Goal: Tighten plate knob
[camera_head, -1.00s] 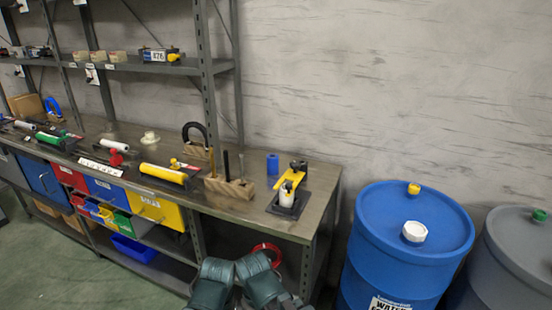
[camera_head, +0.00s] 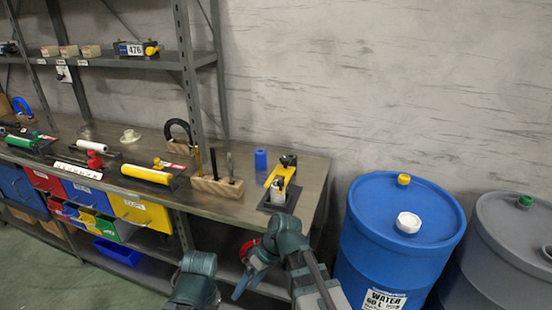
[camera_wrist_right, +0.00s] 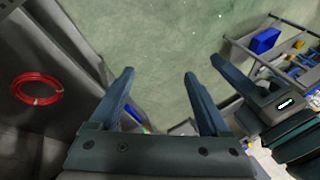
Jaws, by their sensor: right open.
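A yellow clamp-like fixture (camera_head: 282,178) stands on a dark base plate at the right end of the workbench. A black knob (camera_head: 288,160) sits at its far end, and a white cylinder (camera_head: 278,192) stands at its near end. Whether the knob is tight cannot be seen. My right gripper (camera_head: 244,268) is open and empty, below and in front of the bench edge, apart from the fixture. Its two spread fingers also show in the right wrist view (camera_wrist_right: 160,76). My left arm (camera_head: 195,280) shows at the bottom; its jaw state is unclear.
A blue cylinder (camera_head: 260,160) and a wooden block with upright rods (camera_head: 217,186) stand left of the fixture. A blue water barrel (camera_head: 385,225) stands right of the bench (camera_head: 150,205). A red coil (camera_wrist_right: 37,89) lies on the lower shelf. The fixture's right side is clear.

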